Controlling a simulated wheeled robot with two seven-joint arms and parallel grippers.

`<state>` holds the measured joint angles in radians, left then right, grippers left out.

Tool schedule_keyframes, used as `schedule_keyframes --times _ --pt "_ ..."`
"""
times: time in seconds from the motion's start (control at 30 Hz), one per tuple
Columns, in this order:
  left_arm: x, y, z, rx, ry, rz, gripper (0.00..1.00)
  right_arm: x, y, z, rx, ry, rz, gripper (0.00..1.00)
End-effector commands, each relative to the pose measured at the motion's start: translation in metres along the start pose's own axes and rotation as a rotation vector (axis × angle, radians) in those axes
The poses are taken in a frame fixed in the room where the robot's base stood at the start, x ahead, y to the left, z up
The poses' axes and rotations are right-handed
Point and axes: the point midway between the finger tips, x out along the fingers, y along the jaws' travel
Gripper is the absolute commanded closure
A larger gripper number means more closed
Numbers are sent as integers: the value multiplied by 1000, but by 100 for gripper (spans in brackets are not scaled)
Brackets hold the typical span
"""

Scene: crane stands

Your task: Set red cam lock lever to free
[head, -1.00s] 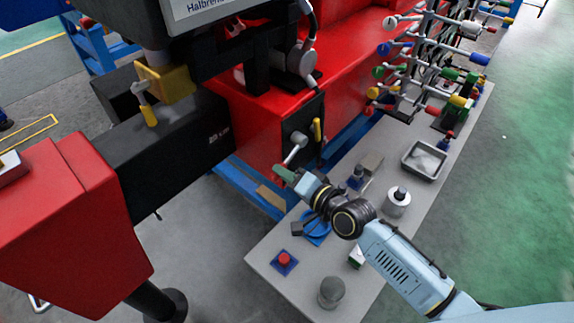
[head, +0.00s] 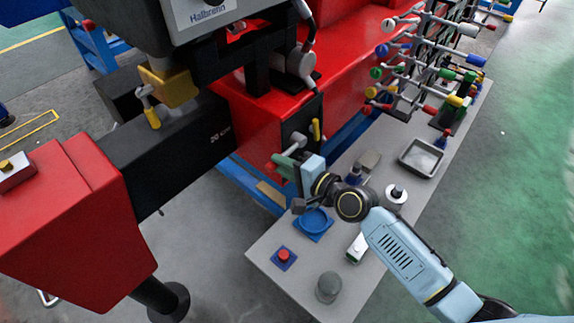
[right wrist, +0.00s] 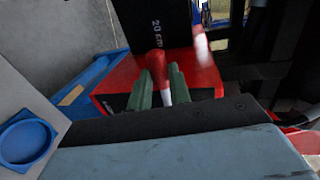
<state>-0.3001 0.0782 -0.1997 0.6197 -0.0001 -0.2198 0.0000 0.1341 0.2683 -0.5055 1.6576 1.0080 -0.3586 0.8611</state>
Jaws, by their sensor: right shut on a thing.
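In the right wrist view a lever with a red grip (right wrist: 156,63) and a whitish lower part stands between the green fingers of my right gripper (right wrist: 158,84). The gripper is shut on it. In the head view my right gripper (head: 283,163) is at the black plate on the front of the red machine body, beside a grey lever arm (head: 298,142). The red grip cannot be made out there. A yellow handle (head: 316,130) is just right of the grey arm. My left gripper is not in view.
A black beam (head: 180,150) is on the left. A coloured-lever rack (head: 430,75) stands behind right.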

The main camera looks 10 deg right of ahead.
Motion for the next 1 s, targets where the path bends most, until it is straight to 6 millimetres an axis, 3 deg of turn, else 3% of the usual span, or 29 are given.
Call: schedule_keyframes --times 0.23,0.27,0.4,0.77,1.0 --pt "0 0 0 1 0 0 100 0 -3 -1 6 2 -7 100" --pt "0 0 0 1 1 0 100 0 -3 -1 6 2 -7 78" --pt "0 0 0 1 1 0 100 0 -3 -1 5 2 -6 60" --pt "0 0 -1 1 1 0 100 -4 -1 -1 2 2 -2 59" --pt "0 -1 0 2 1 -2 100 -42 1 0 2 1 0 59"
